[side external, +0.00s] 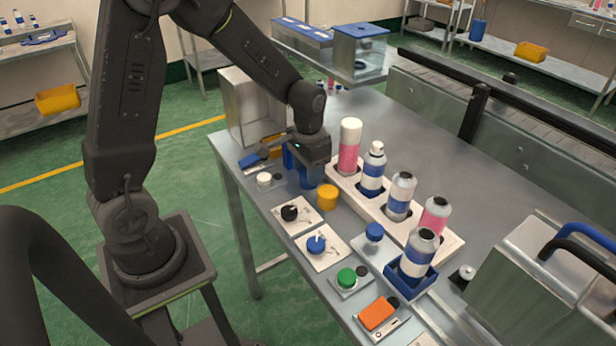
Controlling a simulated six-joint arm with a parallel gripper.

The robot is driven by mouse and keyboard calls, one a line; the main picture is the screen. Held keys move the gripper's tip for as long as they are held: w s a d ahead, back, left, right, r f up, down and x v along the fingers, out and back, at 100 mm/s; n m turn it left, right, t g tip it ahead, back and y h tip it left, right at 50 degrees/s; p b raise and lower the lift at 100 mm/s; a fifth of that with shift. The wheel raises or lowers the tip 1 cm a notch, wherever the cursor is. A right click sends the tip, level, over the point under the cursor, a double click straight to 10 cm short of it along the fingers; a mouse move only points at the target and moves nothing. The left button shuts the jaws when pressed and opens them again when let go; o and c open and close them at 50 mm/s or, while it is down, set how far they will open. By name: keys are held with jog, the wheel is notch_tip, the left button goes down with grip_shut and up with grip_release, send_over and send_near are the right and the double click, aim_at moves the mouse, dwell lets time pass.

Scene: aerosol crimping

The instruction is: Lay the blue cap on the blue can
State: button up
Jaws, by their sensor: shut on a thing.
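My gripper (303,172), with blue parts at its end, is low over the left part of the table. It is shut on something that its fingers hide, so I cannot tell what. One blue cap-like piece (316,244) sits on a white plate near the front edge, and another blue piece (374,232) sits on a plate to its right. Three silver-and-white cans have blue bands: one (372,172) and another (399,198) stand upright in the white rack, and the third (419,254) stands in a blue holder (411,279). I cannot tell which is the blue can.
A yellow cylinder (328,198) stands just right of my gripper. Pink cans (349,147) and (434,216) stand in the white rack (452,243). A green button (346,278) and an orange block (377,313) lie at the front. A grey machine (535,275) stands right. The table behind the rack is clear.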

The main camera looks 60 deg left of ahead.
jog(key=shift+r, duration=2.5)
jog(key=shift+r, duration=0.2)
notch_tip(320, 180, up, 17)
send_over(378, 144)
notch_tip(378, 144, down, 5)
jog(key=shift+r, duration=0.2)
jog(key=shift+f, duration=2.65)
jog(key=shift+f, duration=0.15)
